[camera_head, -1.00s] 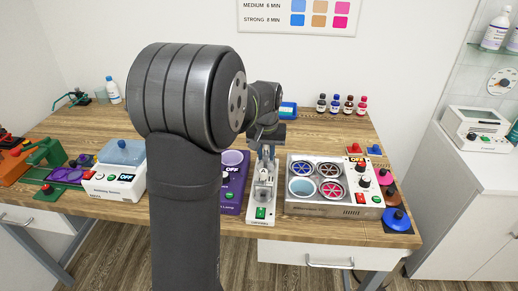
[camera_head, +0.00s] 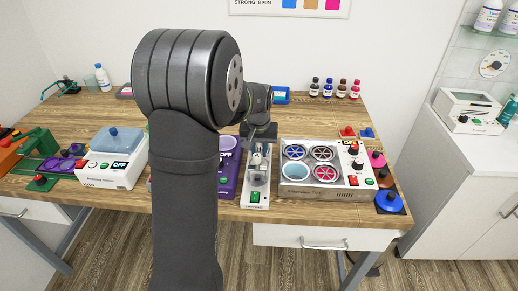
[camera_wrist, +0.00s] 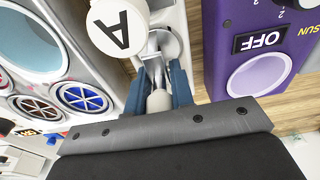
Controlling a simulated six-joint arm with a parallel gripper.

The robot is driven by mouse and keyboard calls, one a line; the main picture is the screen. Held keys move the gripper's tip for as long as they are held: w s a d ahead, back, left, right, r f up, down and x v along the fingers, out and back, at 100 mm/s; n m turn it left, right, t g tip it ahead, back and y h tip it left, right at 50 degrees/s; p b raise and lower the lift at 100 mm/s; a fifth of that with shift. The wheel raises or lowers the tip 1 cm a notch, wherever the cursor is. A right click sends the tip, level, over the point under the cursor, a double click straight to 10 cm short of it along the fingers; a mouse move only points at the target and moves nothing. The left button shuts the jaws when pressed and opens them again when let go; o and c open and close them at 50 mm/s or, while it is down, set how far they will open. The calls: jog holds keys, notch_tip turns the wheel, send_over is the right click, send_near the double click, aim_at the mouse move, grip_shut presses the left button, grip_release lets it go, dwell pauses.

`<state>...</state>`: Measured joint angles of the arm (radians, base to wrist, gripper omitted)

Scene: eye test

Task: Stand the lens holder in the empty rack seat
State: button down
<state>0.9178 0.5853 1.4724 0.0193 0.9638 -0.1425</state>
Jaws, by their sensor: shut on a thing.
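My gripper (camera_head: 258,146) points down over a narrow white device (camera_head: 256,187) with a green switch at the front of the table. In the wrist view its blue fingertips (camera_wrist: 158,85) are shut on a pale grey, rounded piece (camera_wrist: 158,101), just below a metal part of that device. Whether this piece belongs to the device I cannot tell. A purple piece with ring-like openings (camera_head: 64,163) lies by a green stand (camera_head: 38,148) at the far left; it may be the lens holder. I cannot pick out an empty rack seat with certainty.
A purple lamp unit (camera_head: 228,181) stands close left of the white device, and a grey tinting unit (camera_head: 326,191) with several round wells close right. A white box with a blue lid (camera_head: 113,160) stands further left. Small bottles (camera_head: 329,88) line the back; the wood behind is mostly clear.

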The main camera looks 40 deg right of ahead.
jog(key=shift+f, duration=0.25)
dwell(0.6)
jog(key=c, duration=0.9)
grip_release()
jog(key=shift+o, duration=0.2)
jog(key=shift+r, duration=3)
jog(key=shift+f, duration=0.1)
notch_tip(320, 180, down, 6)
jog(key=shift+r, duration=0.1)
jog(key=shift+r, duration=0.1)
